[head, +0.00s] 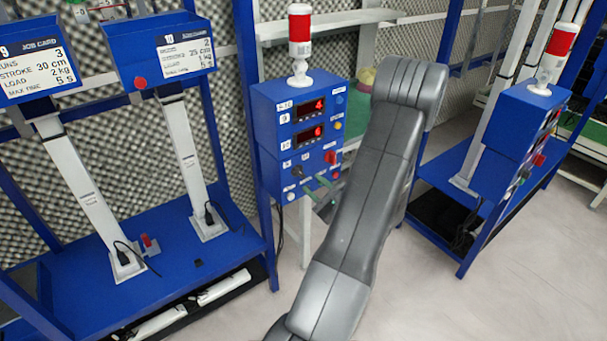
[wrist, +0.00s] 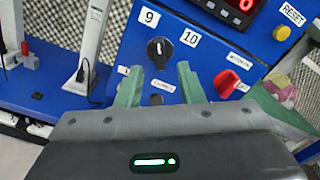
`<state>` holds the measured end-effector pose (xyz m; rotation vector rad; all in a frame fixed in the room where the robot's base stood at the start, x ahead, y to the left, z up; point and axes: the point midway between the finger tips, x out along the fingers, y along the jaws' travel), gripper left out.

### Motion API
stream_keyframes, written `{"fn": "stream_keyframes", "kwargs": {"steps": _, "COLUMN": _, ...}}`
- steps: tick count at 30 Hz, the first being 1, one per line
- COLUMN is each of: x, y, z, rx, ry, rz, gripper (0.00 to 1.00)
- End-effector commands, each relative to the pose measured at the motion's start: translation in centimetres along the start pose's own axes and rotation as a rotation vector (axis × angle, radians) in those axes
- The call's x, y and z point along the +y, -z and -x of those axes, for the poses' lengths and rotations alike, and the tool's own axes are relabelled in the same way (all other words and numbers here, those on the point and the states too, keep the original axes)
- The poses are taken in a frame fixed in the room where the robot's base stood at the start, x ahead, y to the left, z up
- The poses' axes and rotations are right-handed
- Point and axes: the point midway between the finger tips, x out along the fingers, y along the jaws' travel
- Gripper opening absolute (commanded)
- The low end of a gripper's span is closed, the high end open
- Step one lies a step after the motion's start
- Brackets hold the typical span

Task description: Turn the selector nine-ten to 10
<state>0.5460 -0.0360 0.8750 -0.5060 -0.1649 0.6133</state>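The selector nine-ten (wrist: 160,50) is a black round knob on the blue control box (head: 293,110). In the wrist view the label 9 (wrist: 149,17) is at its upper left and the label 10 (wrist: 190,38) at its upper right. A small pale mark shows on the knob, but I cannot tell surely which label it points to. My gripper (wrist: 159,86) has two green fingers spread apart, with nothing between them. They are below the knob in the picture, one to each side, apparently apart from it. In the head view my gripper (head: 323,190) is in front of the box's lower part.
A red switch (wrist: 228,83) is right of the knob, and a yellow reset button (wrist: 281,33) is at upper right. Red displays (head: 308,109) and a red-white beacon (head: 299,30) belong to the box. A blue bench with job cards (head: 181,52) is at left; another box (head: 523,130) is at right.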

Motion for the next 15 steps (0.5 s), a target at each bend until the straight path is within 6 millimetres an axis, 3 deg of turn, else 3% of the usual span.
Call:
{"fn": "stream_keyframes", "kwargs": {"steps": 6, "x": 0.0, "y": -0.1, "z": -3.9, "rx": -0.001, "ry": -0.003, "rz": -0.001, "gripper": 0.35}}
{"fn": "stream_keyframes", "kwargs": {"steps": 15, "x": 0.1, "y": 0.0, "z": -6.0, "rx": 0.000, "ry": -0.002, "rz": -0.001, "gripper": 0.35}}
